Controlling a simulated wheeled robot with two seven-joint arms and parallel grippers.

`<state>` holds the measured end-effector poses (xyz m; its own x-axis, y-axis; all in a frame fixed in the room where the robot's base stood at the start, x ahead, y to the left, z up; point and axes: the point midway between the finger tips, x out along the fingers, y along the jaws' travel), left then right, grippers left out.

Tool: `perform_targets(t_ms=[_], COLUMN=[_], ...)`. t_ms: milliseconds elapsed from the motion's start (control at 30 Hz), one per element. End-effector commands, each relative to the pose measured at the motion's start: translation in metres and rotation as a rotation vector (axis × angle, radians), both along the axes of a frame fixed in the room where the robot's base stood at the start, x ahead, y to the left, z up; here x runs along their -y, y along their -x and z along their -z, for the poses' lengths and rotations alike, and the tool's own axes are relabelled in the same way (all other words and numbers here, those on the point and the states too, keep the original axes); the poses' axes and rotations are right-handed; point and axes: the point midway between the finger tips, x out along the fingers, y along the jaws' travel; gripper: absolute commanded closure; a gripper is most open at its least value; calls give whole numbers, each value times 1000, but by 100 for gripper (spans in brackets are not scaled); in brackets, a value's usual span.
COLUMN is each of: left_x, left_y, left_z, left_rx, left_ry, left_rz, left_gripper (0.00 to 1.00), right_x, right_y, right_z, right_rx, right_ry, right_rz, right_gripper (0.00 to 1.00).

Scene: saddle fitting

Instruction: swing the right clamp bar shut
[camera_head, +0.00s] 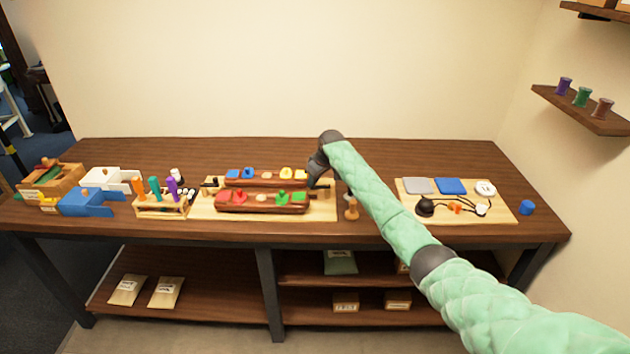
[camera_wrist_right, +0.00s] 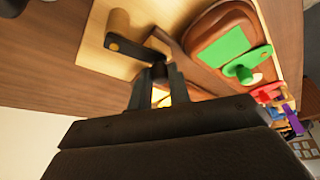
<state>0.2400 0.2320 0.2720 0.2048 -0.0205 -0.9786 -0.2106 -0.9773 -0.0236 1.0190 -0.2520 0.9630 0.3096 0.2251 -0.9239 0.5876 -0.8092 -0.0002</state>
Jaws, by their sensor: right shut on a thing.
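The right clamp bar (camera_wrist_right: 138,50) is a dark bar in the right wrist view, joined at one end to a pale wooden cylinder (camera_wrist_right: 118,22). My right gripper (camera_wrist_right: 154,85) is shut on the bar near its other end. In the head view my right gripper (camera_head: 315,182) is at the right ends of two brown saddle pieces, and it partly hides the clamp. The front piece (camera_head: 262,208) carries red and green parts; the back piece (camera_head: 265,183) carries blue and yellow ones. The saddle piece with the green plate (camera_wrist_right: 232,45) is beside the bar. My left gripper is not in view.
The saddles lie on a pale board (camera_head: 325,212). A wooden peg-like tool (camera_head: 351,209) stands right of it. A tool rack (camera_head: 162,207) and boxes (camera_head: 85,202) are at left. Another board (camera_head: 410,199) with pads and a black tool is at right. The table's back strip is clear.

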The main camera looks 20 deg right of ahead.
Motion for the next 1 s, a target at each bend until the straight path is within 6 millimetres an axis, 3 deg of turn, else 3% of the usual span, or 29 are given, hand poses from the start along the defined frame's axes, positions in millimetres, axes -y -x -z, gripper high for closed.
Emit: perform_targets(t_ms=[367,833,867,933,1000], left_x=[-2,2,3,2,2], left_y=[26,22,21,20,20], left_z=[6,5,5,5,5], left_rx=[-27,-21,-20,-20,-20], left_ry=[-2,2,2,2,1], left_rz=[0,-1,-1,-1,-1], left_gripper=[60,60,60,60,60], right_x=[1,1,1,1,1], right_y=[-6,-7,-7,-7,-7], right_z=[1,0,0,0,0], right_rx=[-1,0,0,0,0], right_ry=[0,0,0,0,0], right_rz=[126,139,139,139,138], right_gripper=[100,100,77,64,60])
